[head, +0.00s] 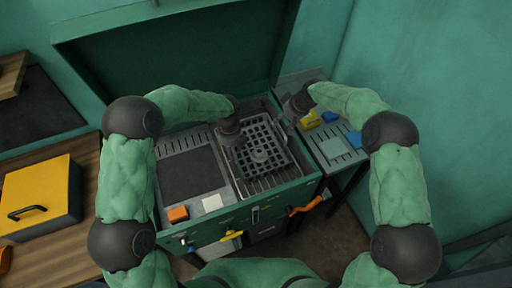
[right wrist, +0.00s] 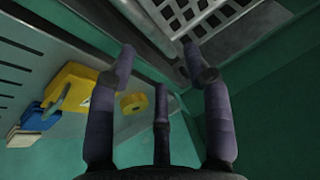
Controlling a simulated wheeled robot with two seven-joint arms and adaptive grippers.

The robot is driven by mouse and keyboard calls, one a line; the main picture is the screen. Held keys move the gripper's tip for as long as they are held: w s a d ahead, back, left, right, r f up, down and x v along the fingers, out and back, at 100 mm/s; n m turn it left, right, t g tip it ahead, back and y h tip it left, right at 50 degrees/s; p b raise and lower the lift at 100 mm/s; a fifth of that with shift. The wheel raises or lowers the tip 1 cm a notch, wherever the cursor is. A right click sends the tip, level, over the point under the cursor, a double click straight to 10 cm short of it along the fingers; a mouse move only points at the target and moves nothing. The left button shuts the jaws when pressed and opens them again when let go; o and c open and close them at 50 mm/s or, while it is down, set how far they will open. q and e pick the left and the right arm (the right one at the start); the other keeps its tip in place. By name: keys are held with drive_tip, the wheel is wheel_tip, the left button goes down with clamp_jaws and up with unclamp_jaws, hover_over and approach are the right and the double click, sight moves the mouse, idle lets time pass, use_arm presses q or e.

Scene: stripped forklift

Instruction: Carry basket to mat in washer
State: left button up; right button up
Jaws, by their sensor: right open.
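The grey grid basket (head: 276,168) sits in the right part of the green washer, and its rim and holes show at the top of the right wrist view (right wrist: 205,28). A dark flat mat (head: 190,173) lies in the left part of the washer. My left gripper (head: 234,148) is at the basket's left edge; its fingers are too dark and small to tell open or shut. My right gripper (head: 292,120) is near the basket's back right edge. In the right wrist view my right gripper (right wrist: 160,75) is open and empty, its fingers apart below the basket rim.
The raised green lid (head: 180,60) stands behind. A side shelf (head: 335,150) on the right holds yellow and blue items (head: 311,118). An orange block (head: 178,214) and a white block (head: 212,203) sit at the front left. A yellow case (head: 40,195) lies on the wooden table.

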sight(278, 124)
use_arm(q)
drive_tip(key=shift+f, duration=3)
use_arm(e)
drive_tip(key=shift+x, duration=3.05)
use_arm(q)
drive_tip(key=c, duration=0.5)
use_arm(e)
drive_tip(key=c, duration=0.5)
use_arm(q)
clamp_jaws()
use_arm(e)
drive_tip(key=c, duration=0.5)
clamp_jaws()
use_arm(q)
drive_tip(key=shift+w+r, duration=0.1)
